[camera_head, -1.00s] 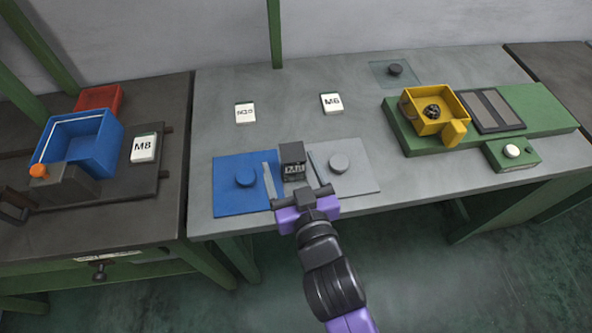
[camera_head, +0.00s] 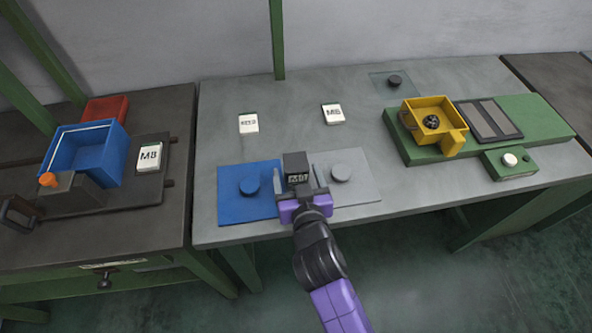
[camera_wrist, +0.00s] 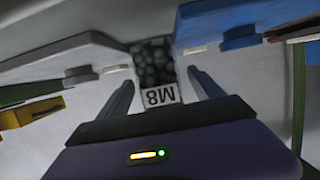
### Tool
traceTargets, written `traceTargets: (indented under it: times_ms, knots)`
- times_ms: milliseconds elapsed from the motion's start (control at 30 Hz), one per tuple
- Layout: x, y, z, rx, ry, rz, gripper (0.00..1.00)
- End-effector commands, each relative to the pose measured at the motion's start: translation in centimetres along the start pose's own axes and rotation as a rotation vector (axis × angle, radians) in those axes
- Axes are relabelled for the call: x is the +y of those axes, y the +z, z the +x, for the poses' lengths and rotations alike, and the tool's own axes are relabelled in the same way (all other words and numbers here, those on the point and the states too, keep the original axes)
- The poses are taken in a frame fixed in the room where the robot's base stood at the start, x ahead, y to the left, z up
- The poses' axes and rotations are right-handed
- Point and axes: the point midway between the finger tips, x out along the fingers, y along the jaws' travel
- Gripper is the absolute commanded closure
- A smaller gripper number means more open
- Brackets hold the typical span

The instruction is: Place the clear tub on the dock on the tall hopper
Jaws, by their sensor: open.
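A small tub (camera_head: 296,162) with an M8 label stands on the grey table between the blue mat and the grey mat. In the wrist view the tub (camera_wrist: 157,72) holds dark round pieces, and its M8 label faces my gripper. My gripper (camera_head: 298,182) is open, with one finger on each side of the tub. In the wrist view my gripper (camera_wrist: 160,80) shows gaps beside the tub. A blue hopper (camera_head: 72,165) stands on the left machine and a yellow hopper (camera_head: 425,132) on the right machine.
The blue mat (camera_head: 240,205) and the grey mat (camera_head: 350,190) each carry a round knob. White cards (camera_head: 248,123), (camera_head: 332,113) lie behind them. A button box (camera_head: 512,161) sits at right. A red tray (camera_head: 105,110) is behind the blue hopper.

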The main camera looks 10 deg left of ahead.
Motion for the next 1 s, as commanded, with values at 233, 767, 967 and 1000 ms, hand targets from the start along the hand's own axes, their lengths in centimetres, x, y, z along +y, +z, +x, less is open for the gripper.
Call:
traceTargets:
  times_ms: [233,767,967,1000]
  knots:
    - [0.04,-0.05,1.47,0.001,0.000,0.001,0.24]
    - [0.02,-0.04,1.43,0.001,0.000,0.000,0.94]
    - [0.00,-0.22,1.42,0.004,-0.001,0.000,1.00]
    - [0.01,-0.22,1.42,0.004,-0.001,0.000,1.00]
